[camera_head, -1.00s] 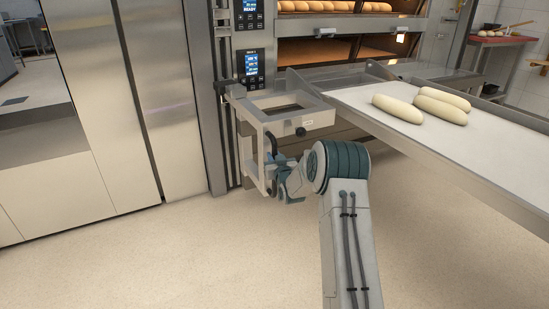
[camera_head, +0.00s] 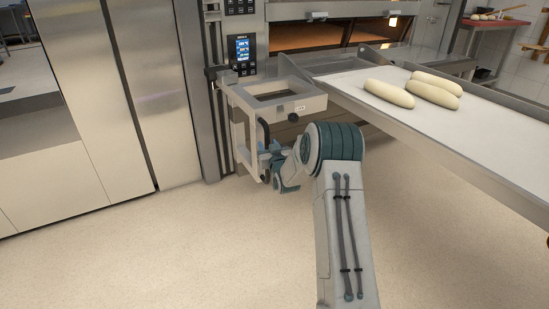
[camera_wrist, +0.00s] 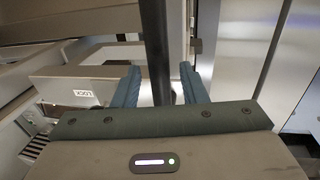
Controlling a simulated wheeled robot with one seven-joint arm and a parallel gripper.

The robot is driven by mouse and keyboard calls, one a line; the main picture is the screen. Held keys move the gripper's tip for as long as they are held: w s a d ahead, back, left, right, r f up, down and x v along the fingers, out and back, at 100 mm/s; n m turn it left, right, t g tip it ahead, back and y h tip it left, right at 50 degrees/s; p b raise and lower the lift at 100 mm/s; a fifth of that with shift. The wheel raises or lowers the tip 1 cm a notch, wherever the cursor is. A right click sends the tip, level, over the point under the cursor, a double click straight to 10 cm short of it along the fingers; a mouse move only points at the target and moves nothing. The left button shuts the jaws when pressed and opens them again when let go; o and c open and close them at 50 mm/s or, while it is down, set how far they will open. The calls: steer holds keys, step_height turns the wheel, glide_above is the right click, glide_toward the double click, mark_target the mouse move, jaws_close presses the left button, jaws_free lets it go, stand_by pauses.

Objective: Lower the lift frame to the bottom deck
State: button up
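The lift frame (camera_head: 305,106) is a pale metal bracket on the vertical rail left of the oven, with a flat top, a black knob and a dark vertical handle (camera_head: 262,136). It stands just below the control panel, level with the loading board. My gripper (camera_head: 265,158) is at the lower part of the handle. In the wrist view the dark handle bar (camera_wrist: 156,55) runs between the two teal fingers of my gripper (camera_wrist: 160,70). Gaps show on both sides of the bar, so the gripper looks open around it. A "LOCK" label (camera_wrist: 83,93) shows at left. The bottom deck is not clearly visible.
A loading board (camera_head: 420,118) with three pale loaves (camera_head: 435,94) reaches in from the right, near my arm. The oven control panel (camera_head: 243,48) is above the frame. Steel cabinet doors (camera_head: 110,90) stand at left. The floor (camera_head: 150,255) in front is clear.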

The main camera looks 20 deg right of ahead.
steer(key=s+p, duration=0.2)
steer(key=s, duration=1)
steer(key=shift+p, duration=0.4)
steer(key=shift+s+d+r, duration=0.1)
steer(key=s+a+r+g+p, duration=0.2)
steer(key=s+r+g+p, duration=0.25)
steer(key=r+p, duration=0.65)
steer(key=s+a+r+g+p, duration=0.25)
steer(key=s+r+p, duration=0.4)
steer(key=r, duration=0.75)
steer(key=s+a+r+g+p, duration=0.2)
steer(key=s+r+g+p, duration=0.2)
steer(key=s+r+p, duration=0.4)
steer(key=s+a+r+g+p, duration=0.2)
steer(key=s+r+p, duration=0.6)
steer(key=s, duration=1.1)
step_height(320, 180, up, 4)
steer(key=shift+s+r+g+p, duration=0.25)
steer(key=shift+s+g+p, duration=0.1)
steer(key=shift+g, duration=0.75)
